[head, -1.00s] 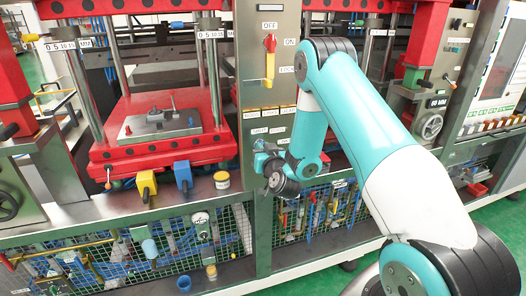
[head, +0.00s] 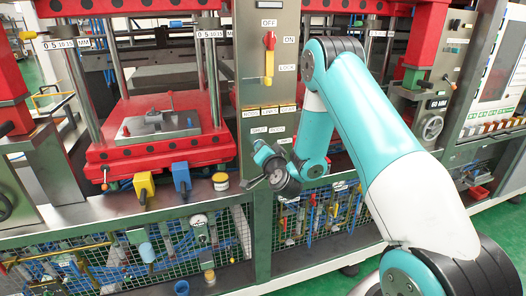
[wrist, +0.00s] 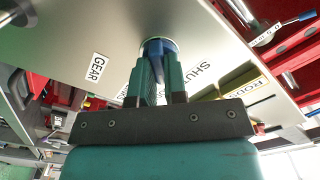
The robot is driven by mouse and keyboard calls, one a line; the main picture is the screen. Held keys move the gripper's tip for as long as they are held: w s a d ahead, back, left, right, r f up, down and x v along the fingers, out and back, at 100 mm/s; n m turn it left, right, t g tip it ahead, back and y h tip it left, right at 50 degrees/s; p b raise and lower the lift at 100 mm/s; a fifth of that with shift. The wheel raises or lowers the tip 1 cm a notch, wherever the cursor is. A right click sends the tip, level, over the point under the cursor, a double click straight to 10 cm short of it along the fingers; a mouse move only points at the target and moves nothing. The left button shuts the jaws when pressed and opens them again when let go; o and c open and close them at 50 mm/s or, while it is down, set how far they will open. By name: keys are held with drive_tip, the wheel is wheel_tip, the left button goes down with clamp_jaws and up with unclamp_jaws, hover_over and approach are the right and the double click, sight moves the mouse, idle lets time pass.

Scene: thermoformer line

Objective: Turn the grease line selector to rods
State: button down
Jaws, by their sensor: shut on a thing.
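The grease line selector (wrist: 155,47) shows in the wrist view as a blue handle on a round pale base on the steel panel (wrist: 95,25). My gripper (wrist: 157,72) has its two green fingers around the handle and is shut on it. The label GEAR (wrist: 97,67) is left of the handle and SHUT (wrist: 201,74) is right of it. Another label between them is mostly hidden by the fingers. In the head view my gripper (head: 264,156) is against the panel below several small labels, and it hides the selector. The handle's exact setting cannot be told.
A yellow plate marked RODS (wrist: 240,88) is farther right in the wrist view. Above the gripper, a red-and-yellow switch handle (head: 269,55) is on the panel. Yellow (head: 144,187) and blue (head: 182,176) boxes and a yellow-banded tin (head: 221,181) stand on the ledge left.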

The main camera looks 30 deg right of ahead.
idle(0.5)
drive_tip(key=c, duration=1.2)
unclamp_jaws()
drive_tip(key=shift+o, duration=0.2)
